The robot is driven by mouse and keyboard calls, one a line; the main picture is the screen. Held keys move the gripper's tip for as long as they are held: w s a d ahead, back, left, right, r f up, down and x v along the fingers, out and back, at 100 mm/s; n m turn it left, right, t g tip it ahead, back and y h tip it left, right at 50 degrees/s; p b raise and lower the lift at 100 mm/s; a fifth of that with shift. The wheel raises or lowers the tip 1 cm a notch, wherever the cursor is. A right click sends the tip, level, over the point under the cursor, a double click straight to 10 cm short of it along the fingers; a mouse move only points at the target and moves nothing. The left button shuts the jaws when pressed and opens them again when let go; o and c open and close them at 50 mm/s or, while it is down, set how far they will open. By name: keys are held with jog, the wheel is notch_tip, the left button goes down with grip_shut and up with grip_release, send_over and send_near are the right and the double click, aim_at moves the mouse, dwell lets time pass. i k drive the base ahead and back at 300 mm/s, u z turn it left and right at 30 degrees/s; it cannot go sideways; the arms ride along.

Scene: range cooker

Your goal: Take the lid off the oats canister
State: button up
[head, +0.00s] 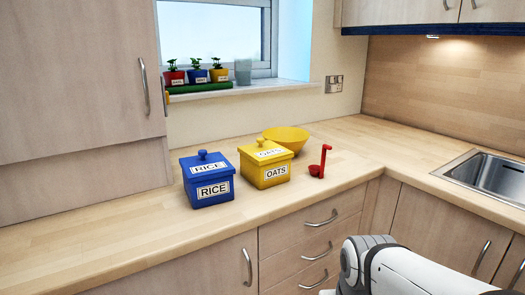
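The yellow oats canister (267,172) stands on the wooden worktop, with an OATS label on its front. Its yellow lid (265,151) sits on top, with another OATS label and a small knob (260,142). In the head view, part of my white and black arm shows at the lower right, below and in front of the worktop. My gripper is outside the frame.
A blue rice canister (207,189) stands close to the left of the oats. A yellow bowl (288,139) is behind it, and a red scoop (319,168) is to the right. The worktop (110,225) is clear at left. A sink (495,177) is at right.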

aim_at(262, 153)
jog(key=i, duration=0.85)
jog(key=z, duration=0.05)
